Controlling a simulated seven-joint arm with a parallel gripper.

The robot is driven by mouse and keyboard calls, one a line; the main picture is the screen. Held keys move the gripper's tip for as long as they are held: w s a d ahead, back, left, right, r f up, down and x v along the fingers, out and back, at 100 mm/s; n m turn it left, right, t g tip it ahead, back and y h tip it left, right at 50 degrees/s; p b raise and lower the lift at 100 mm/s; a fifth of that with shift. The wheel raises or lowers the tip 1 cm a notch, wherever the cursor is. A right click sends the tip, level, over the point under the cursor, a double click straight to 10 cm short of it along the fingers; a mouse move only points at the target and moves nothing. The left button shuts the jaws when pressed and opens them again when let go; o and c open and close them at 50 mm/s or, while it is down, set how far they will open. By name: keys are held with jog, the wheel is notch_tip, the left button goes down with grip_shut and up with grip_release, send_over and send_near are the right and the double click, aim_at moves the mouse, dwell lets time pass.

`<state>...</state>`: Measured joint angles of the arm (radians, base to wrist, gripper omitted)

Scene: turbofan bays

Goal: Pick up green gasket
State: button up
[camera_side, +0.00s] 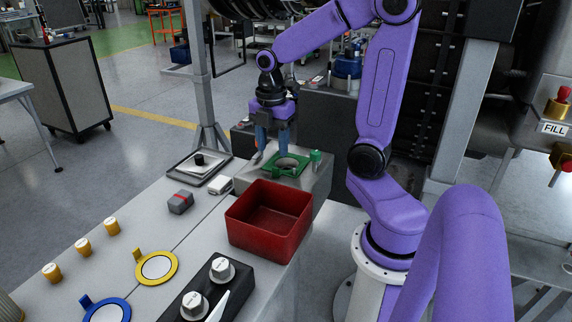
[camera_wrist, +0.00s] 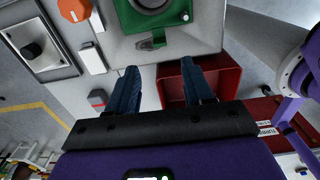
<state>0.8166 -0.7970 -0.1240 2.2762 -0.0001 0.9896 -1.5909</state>
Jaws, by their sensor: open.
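The green gasket (camera_side: 287,165) is a flat green piece with a round hole, lying on a grey raised block behind the red bin in the side view. In the wrist view the gasket (camera_wrist: 163,14) is at the top centre, partly cut off by the frame edge, with a small green tab (camera_wrist: 152,41) at its near side. My gripper (camera_side: 272,150) points down just above and beside the gasket. In the wrist view its two blue fingers (camera_wrist: 163,85) are spread apart with nothing between them. Whether a finger touches the gasket cannot be told.
A red bin (camera_side: 246,238) stands in front of the block. A small green peg (camera_side: 315,157) is right of the gasket. A tray with a black knob (camera_side: 199,163), a white block (camera_side: 220,185) and a grey-red block (camera_side: 181,202) lie left. A black knob box (camera_side: 249,286) is nearer.

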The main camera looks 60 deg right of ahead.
aim_at(275, 162)
jog(key=shift+d+f, duration=0.25)
jog(key=shift+f, duration=1.35)
jog(key=shift+d+f, duration=0.2)
jog(key=shift+f, duration=1.4)
grip_shut()
